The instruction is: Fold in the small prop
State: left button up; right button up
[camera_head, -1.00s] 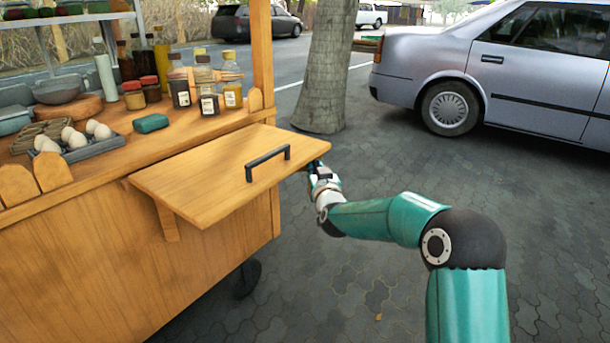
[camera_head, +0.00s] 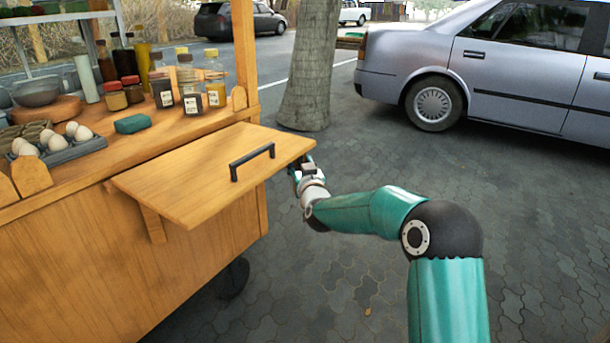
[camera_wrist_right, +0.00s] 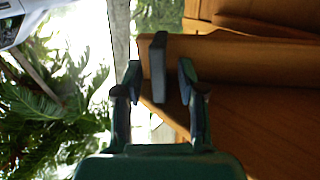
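The wooden flap (camera_head: 195,185) sticks out level from the cart's side, with a dark handle (camera_head: 252,161) on top. A small wooden prop (camera_head: 152,224) shows under its near end, against the cart side. Any prop under the far end is hidden in the head view. My right gripper (camera_head: 303,165) is at the flap's far outer corner, partly behind it. In the right wrist view my right gripper (camera_wrist_right: 161,82) has its fingers apart, either side of a dark flat piece (camera_wrist_right: 158,60) beside the wooden panels; gaps show on both sides. My left gripper is out of view.
The cart counter (camera_head: 75,180) holds an egg tray (camera_head: 62,152), a green block (camera_head: 131,123) and several jars and bottles. A tree trunk (camera_head: 311,70) stands behind the flap. A silver car (camera_head: 500,75) is parked behind right. The pavement right of the cart is clear.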

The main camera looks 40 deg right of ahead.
jog(key=v, duration=1.1)
jog(key=shift+s+a, duration=0.15)
jog(key=shift+s, duration=0.05)
